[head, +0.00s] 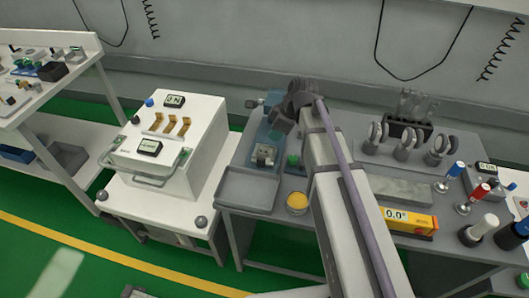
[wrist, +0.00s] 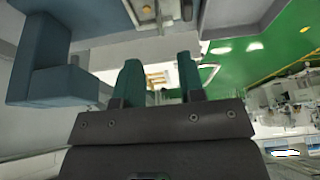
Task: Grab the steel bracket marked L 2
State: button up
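No marking reading L 2 is legible in either view, so I cannot tell which part is that bracket. In the head view a small shiny steel part (head: 264,155) sits at the near end of a blue fixture (head: 268,132) on the grey bench. My gripper is beside the fixture's far right side, its fingertips hidden or too small to make out there. In the wrist view my gripper (wrist: 160,80) shows two dark green fingers spread apart with nothing between them. A blue block (wrist: 42,60) is left of them, and a metallic part (wrist: 150,10) shows at the top.
A grey tray (head: 248,188) and a yellow-topped cup (head: 297,202) are at the bench's near left. Ring-shaped parts (head: 405,140) on stands and a yellow gauge (head: 408,220) are to the right. A white cart (head: 190,120) and a bench with metal parts (head: 40,65) are left.

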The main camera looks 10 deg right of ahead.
aim_at(266, 148)
jog(key=b+x, duration=0.5)
jog(key=x, duration=0.1)
jog(key=shift+d+f, duration=0.1)
jog(key=shift+d, duration=0.05)
jog(key=b+x, duration=0.4)
jog(key=b, duration=0.1)
jog(key=shift+f, duration=0.55)
jog(key=shift+r, duration=0.2)
grip_shut()
